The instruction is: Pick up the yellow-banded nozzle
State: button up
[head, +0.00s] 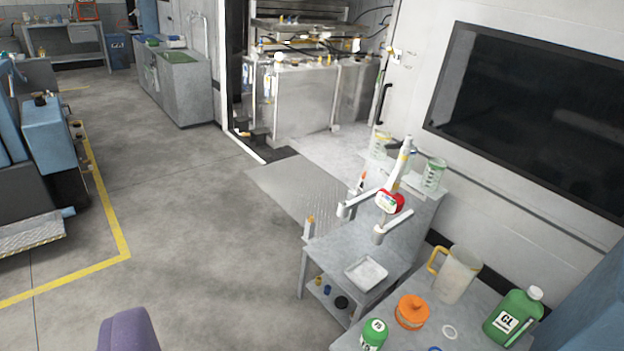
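I cannot make out a clearly yellow-banded nozzle. A white upright fitting (404,158) with a yellowish mark rises above the small grey bench (340,243). Below it are a red part with a white label (388,201) and two white arms ending in short cylinders. A small orange-tipped piece (310,223) stands at the bench's left edge, and a white piece with an orange tip (361,182) stands behind; both are too small to identify. My gripper is not identifiable in view.
A nearer table holds a green bottle (515,317), orange pot (411,312), clear jug (455,275) and green container (374,334). A white tray (366,273) lies on the bench. Open floor (190,225) lies left of the bench.

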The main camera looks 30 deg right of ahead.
aim_at(384, 203)
jog(key=i+j, duration=0.15)
jog(key=i, duration=0.4)
jog(key=i+j, duration=0.15)
jog(key=i, duration=0.35)
jog(key=i+j, duration=0.15)
jog(key=i, duration=0.4)
jog(key=i+l+z, duration=0.1)
jog(key=i+z, duration=0.2)
jog(key=z, duration=0.15)
jog(key=i+z, duration=0.3)
jog(key=z, duration=0.15)
jog(key=i+j+z, duration=0.2)
jog(key=z, duration=0.25)
jog(key=i, duration=0.1)
